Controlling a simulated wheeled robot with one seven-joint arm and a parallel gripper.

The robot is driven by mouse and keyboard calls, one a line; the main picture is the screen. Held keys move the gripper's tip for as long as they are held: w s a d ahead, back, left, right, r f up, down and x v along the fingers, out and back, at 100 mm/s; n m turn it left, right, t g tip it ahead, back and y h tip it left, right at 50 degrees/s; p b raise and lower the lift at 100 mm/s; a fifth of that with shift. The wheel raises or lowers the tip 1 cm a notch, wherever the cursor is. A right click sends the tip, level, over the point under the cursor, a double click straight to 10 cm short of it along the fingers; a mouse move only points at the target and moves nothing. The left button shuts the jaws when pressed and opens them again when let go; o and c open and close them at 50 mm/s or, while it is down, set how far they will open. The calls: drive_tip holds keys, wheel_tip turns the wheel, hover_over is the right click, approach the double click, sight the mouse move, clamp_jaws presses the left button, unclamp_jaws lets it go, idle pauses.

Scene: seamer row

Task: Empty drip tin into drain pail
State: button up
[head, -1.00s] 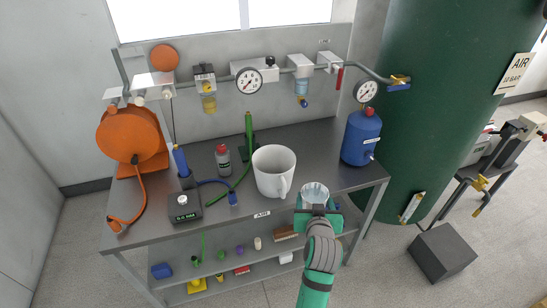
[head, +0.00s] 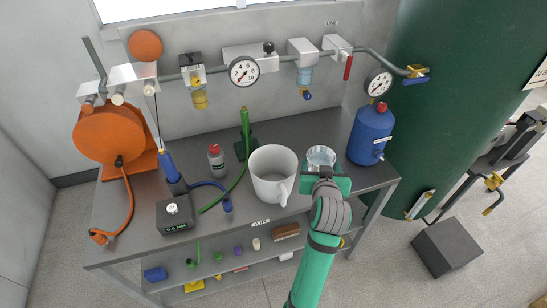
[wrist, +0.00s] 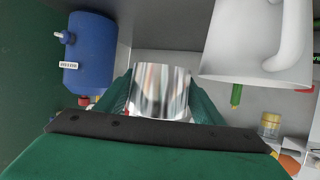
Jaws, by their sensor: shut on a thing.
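The drip tin (head: 321,157) is a small shiny metal cup. My gripper (head: 325,182) is shut on it near the front right of the grey bench, right of the pail; it also shows in the wrist view (wrist: 160,105). In the wrist view the tin (wrist: 160,90) sits between the green fingers. The drain pail (head: 272,176) is a white, wide-mouthed pail with a handle, standing on the bench and looking empty inside. The pail (wrist: 257,52) also shows at the upper right of the wrist view, apart from the tin. The tin's contents cannot be told.
A blue cylinder (head: 371,134) stands just right of the tin. Pipes with a gauge (head: 244,71) run above the bench back.

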sight(313, 151)
drive_tip(key=shift+a, duration=0.1)
drive_tip(key=shift+w+a+r+n+h, duration=0.1)
drive_tip(key=shift+a+r+n+h, duration=0.25)
drive_tip(key=shift+r, duration=0.3)
drive_tip(key=shift+a+r+n+h, duration=0.15)
drive_tip(key=shift+a+r+n, duration=0.25)
drive_tip(key=shift+r, duration=0.25)
drive_tip(key=shift+w+a+r+n+h, duration=0.1)
drive_tip(key=shift+a+r+n+h, duration=0.15)
drive_tip(key=shift+a+n+h, duration=0.2)
drive_tip(key=shift+r, duration=0.1)
drive_tip(key=shift+w+a+r+n+g+h, duration=0.15)
drive_tip(key=shift+a+r+n+h, duration=0.3)
drive_tip(key=shift+a+n, duration=0.2)
drive_tip(key=shift+w+a+r+n+g+h, duration=0.15)
drive_tip(key=shift+a+r+n+h, duration=0.2)
drive_tip(key=shift+a+n, duration=0.3)
idle(0.4)
drive_tip(key=shift+a+f+p, duration=0.1)
drive_tip(key=shift+a+p, duration=0.1)
drive_tip(key=shift+p, duration=0.1)
drive_tip(key=shift+a+f+n+h, duration=0.15)
drive_tip(key=shift+f+n+h, duration=0.15)
drive_tip(key=shift+n+h, duration=0.25)
idle(0.8)
drive_tip(key=shift+a+r+n+h+p, duration=0.3)
drive_tip(key=shift+r+n+h, duration=0.3)
drive_tip(key=shift+n, duration=0.25)
idle(1.4)
